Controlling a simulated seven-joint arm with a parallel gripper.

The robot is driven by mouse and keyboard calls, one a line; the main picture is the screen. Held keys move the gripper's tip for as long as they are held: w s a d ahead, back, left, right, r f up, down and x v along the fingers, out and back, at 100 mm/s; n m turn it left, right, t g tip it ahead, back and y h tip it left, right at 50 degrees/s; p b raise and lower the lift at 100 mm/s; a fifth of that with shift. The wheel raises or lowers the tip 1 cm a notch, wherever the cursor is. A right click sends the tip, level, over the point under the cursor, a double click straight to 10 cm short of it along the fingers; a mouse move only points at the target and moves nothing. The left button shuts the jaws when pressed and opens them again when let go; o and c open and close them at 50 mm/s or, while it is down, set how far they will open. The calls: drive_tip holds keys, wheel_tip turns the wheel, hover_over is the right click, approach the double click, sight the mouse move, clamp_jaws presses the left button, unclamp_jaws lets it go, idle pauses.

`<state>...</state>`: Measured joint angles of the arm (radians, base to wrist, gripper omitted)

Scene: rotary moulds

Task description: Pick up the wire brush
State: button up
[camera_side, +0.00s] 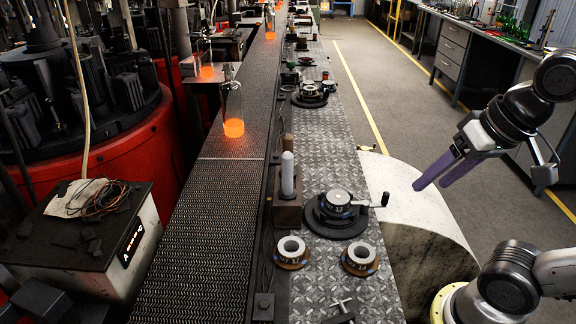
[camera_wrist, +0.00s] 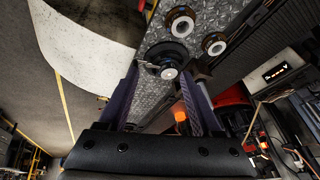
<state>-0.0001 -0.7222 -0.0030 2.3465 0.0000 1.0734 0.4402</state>
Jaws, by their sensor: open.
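I cannot pick out a wire brush with certainty in either view. Upright grey and brown rods (camera_side: 287,172) stand in a dark block beside the conveyor; what they are I cannot tell. A T-shaped metal piece (camera_side: 342,310) lies at the front edge of the plate, partly cut off. My gripper (camera_side: 432,186) is open and empty, its purple fingers apart, raised to the right of the plate and above the pale curved surface. In the wrist view its fingers (camera_wrist: 161,70) frame the round crank device (camera_wrist: 166,59), which lies beyond them.
The round device with crank (camera_side: 337,207) stands mid-plate; two ring moulds (camera_side: 291,250) (camera_side: 359,257) lie in front. Glowing orange bottles (camera_side: 233,112) stand on or beside the conveyor (camera_side: 205,230). The diamond plate (camera_side: 315,150) has bare patches. A workbench (camera_side: 480,40) stands behind.

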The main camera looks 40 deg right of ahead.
drive_tip(key=w+r+m+g, duration=0.3)
drive_tip(key=w+r+m, duration=0.8)
drive_tip(key=w+r, duration=0.4)
drive_tip(key=w+a+f, duration=0.1)
drive_tip(key=w+f, duration=0.2)
drive_tip(key=w, duration=0.2)
drive_tip(key=w+f+m+g, duration=0.1)
drive_tip(key=w+f, duration=0.2)
drive_tip(key=w, duration=0.3)
drive_tip(key=w+a+f+m+g, duration=0.1)
drive_tip(key=w+f, duration=0.2)
drive_tip(key=w, duration=0.3)
drive_tip(key=shift+w+a+f, duration=0.25)
drive_tip(key=shift+a+f, duration=0.05)
drive_tip(key=shift+f, duration=0.05)
wheel_tip(320, 180, down, 14)
drive_tip(key=shift+c, duration=0.2)
clamp_jaws()
